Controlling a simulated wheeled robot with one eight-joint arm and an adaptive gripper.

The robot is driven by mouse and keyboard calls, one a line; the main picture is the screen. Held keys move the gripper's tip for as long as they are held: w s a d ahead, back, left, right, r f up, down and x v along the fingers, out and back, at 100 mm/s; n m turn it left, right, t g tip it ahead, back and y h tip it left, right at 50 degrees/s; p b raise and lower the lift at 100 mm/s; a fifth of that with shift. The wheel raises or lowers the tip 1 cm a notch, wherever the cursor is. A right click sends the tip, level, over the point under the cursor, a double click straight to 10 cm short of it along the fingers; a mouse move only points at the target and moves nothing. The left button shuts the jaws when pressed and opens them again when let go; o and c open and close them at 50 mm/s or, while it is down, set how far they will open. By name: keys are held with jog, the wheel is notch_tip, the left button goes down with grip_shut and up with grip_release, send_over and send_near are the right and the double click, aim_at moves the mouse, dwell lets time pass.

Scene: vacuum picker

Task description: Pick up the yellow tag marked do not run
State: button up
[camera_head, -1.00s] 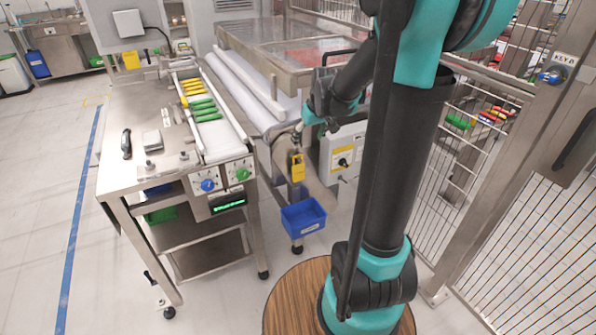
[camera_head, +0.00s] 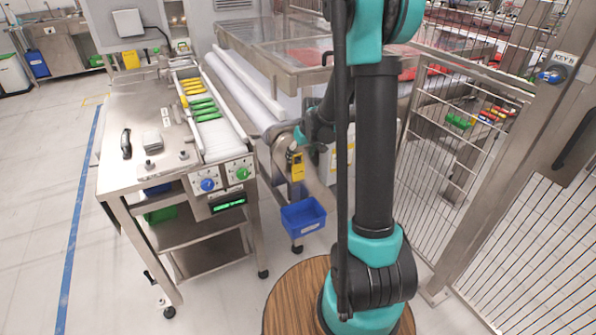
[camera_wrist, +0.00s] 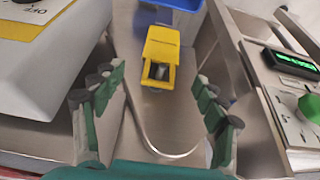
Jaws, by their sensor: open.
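The yellow tag (camera_head: 297,168) hangs at the machine's front, above a blue bin, in the head view. In the wrist view the yellow tag (camera_wrist: 161,44) lies ahead, just beyond the fingertips, with a dark opening at its near end. Its lettering is too small to read. My gripper (camera_wrist: 157,82) is open and empty, its green and grey fingers spread to the left and right of the tag's line. The fingers do not touch the tag. In the head view my arm partly hides the area around the gripper.
The blue bin (camera_head: 303,217) stands below the tag. To the left is a steel table (camera_head: 120,175) with green and yellow items and a control panel with knobs (camera_head: 222,175). A wire fence (camera_head: 425,180) stands on the right. A grey box (camera_wrist: 45,65) is close by my left finger.

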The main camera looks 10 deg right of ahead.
aim_at(299, 158)
jog(key=shift+x, duration=2.75)
jog(key=shift+w, duration=0.1)
jog(key=c, duration=1.2)
jog(key=shift+o, duration=0.2)
jog(key=shift+r, duration=0.1)
jog(key=shift+r, duration=0.75)
jog(key=s+d, duration=0.2)
jog(key=s, duration=0.6)
jog(key=s+d, duration=0.3)
jog(key=s, duration=0.6)
jog(key=shift+d, duration=0.2)
